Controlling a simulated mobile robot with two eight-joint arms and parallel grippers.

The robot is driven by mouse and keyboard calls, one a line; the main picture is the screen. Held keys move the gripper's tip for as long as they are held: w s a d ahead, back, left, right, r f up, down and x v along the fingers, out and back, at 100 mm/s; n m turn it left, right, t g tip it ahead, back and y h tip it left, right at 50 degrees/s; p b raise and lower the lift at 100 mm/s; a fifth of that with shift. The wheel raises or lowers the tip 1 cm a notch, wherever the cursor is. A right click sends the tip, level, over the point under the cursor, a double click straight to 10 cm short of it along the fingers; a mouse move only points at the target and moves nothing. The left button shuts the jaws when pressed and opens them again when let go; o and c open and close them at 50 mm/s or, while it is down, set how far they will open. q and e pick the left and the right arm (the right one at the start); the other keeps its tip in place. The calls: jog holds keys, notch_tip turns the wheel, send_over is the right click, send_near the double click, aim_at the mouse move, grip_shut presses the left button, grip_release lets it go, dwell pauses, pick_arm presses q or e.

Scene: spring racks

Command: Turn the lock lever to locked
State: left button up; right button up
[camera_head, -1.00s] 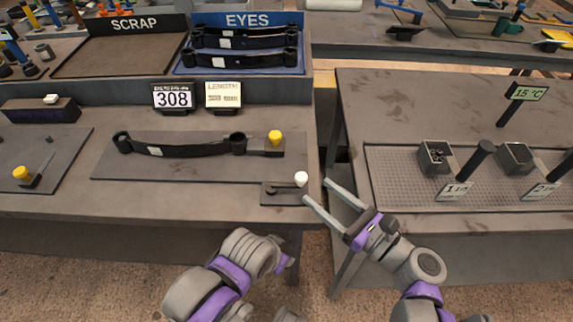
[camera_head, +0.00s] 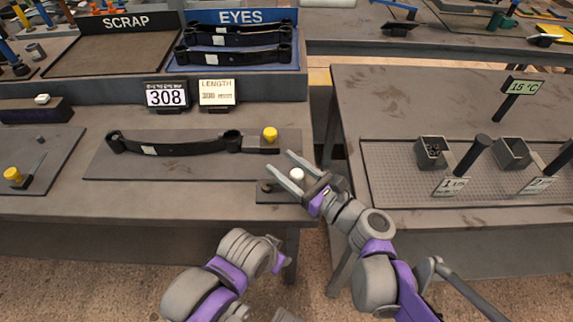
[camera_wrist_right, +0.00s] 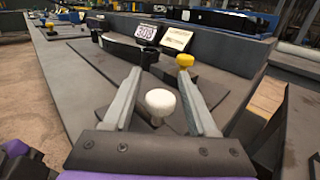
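The lock lever with its white knob (camera_head: 297,174) sits on a small dark plate (camera_head: 268,196) at the front right corner of the left bench. My right gripper (camera_head: 280,163) is open, with its two fingers on either side of the white knob. In the right wrist view the knob (camera_wrist_right: 160,102) stands between the spread fingers, apart from both. The black leaf spring (camera_head: 180,147) lies on the grey plate behind, beside a yellow knob (camera_head: 270,134).
A display reading 308 (camera_head: 167,96) and a length card (camera_head: 217,93) stand behind the spring. The EYES tray (camera_head: 240,69) holds black springs. A gap separates the left bench from the right bench (camera_head: 400,90).

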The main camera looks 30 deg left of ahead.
grip_shut()
dwell(1.2)
